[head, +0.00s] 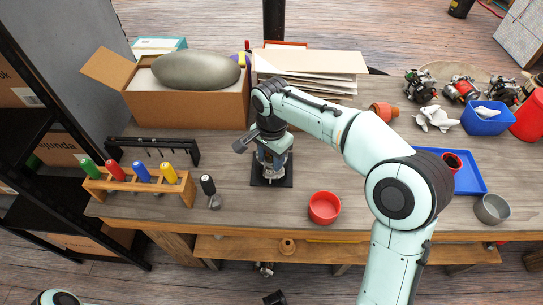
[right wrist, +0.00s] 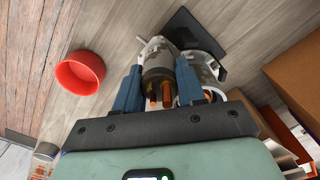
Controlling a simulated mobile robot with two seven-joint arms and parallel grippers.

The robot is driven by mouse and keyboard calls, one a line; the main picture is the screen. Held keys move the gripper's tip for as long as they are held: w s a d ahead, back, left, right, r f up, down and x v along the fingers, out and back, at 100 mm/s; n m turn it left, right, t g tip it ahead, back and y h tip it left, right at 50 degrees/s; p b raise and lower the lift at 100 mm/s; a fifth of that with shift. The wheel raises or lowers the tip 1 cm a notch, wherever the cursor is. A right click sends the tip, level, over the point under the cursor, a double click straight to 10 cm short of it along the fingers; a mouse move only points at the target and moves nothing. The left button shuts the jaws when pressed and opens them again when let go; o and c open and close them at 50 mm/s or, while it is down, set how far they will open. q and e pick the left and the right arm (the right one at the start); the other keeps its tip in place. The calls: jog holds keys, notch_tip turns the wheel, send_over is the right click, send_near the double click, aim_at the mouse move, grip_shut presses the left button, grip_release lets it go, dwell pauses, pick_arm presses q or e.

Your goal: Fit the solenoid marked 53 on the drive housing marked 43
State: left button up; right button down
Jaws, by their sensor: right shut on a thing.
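The drive housing (head: 274,166), a grey metal casting, stands on a black base plate (head: 258,181) in the middle of the table. In the right wrist view the housing (right wrist: 208,68) is just beyond and right of my fingers. My right gripper (head: 268,146) is above the housing; its blue fingers (right wrist: 158,88) are shut on the solenoid (right wrist: 157,62), a dark cylinder with copper-coloured studs facing the camera. The solenoid is close against the housing; I cannot tell whether they touch. No number is readable. My left gripper is out of view.
A red bowl (head: 324,207) stands right of the plate. A screwdriver rack (head: 137,185) and a black-handled tool (head: 209,190) are to the left. An open box (head: 187,104) and stacked cardboard (head: 312,68) stand behind. A blue tray (head: 470,181) lies right, beyond my arm.

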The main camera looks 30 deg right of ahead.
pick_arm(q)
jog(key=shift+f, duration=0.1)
pick_arm(e)
jog(key=shift+s+f, duration=0.25)
jog(key=shift+f, duration=0.35)
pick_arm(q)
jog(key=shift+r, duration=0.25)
pick_arm(e)
jog(key=shift+d+f, duration=0.1)
jog(key=shift+f, duration=0.15)
dwell(0.5)
jog(key=c, duration=0.7)
grip_release()
jog(key=shift+o, duration=0.6)
jog(key=shift+s, duration=0.2)
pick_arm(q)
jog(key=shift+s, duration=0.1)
pick_arm(e)
jog(key=shift+w, duration=0.1)
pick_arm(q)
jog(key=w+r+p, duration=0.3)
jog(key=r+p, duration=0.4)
pick_arm(e)
notch_tip(320, 180, up, 19)
jog(key=shift+w, duration=0.15)
